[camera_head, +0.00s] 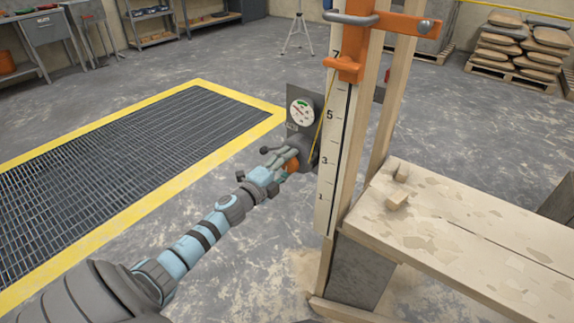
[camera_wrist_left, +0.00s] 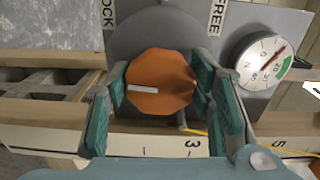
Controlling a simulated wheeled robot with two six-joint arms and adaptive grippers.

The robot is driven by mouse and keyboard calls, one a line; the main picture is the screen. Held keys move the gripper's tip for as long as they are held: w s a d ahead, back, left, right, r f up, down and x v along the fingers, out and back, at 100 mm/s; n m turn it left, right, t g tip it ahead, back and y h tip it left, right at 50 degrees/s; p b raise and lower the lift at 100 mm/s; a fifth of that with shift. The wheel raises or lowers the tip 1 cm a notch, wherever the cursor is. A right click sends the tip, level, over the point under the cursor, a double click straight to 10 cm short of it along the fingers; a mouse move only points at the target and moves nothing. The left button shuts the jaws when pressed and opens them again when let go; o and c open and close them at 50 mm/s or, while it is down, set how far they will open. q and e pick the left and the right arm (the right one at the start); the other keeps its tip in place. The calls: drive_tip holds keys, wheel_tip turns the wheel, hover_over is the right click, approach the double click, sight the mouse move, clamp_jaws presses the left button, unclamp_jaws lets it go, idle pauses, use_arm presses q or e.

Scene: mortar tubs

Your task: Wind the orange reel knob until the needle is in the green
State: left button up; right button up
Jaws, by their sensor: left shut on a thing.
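The orange reel knob (camera_wrist_left: 160,82) is faceted, with a white mark on its left part in the left wrist view. In the head view the knob (camera_head: 292,165) is mostly hidden by my fingers. My left gripper (camera_head: 285,160) is shut on it, with teal finger pads on both sides in the left wrist view (camera_wrist_left: 160,95). The round white gauge (camera_head: 301,112) sits above the reel; it also shows in the left wrist view (camera_wrist_left: 262,62). Its red needle points to the upper right there, beside the green band (camera_wrist_left: 285,68) and outside it. My right gripper is not in view.
The numbered white staff (camera_head: 332,150) stands beside the reel, with an orange clamp (camera_head: 380,22) above. A wooden bench (camera_head: 450,240) is at right. A yellow-edged floor grate (camera_head: 120,150) lies at left. "LOCK" and "FREE" labels (camera_wrist_left: 216,18) flank the reel.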

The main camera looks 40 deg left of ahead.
use_arm(q)
drive_tip(key=shift+r+m, duration=0.1)
drive_tip(key=shift+m, duration=1.2)
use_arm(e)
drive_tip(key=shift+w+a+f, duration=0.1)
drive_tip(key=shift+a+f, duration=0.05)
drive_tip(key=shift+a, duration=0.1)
use_arm(q)
drive_tip(key=o, duration=1.1)
drive_tip(key=shift+o, duration=0.3)
drive_tip(key=shift+a, duration=0.1)
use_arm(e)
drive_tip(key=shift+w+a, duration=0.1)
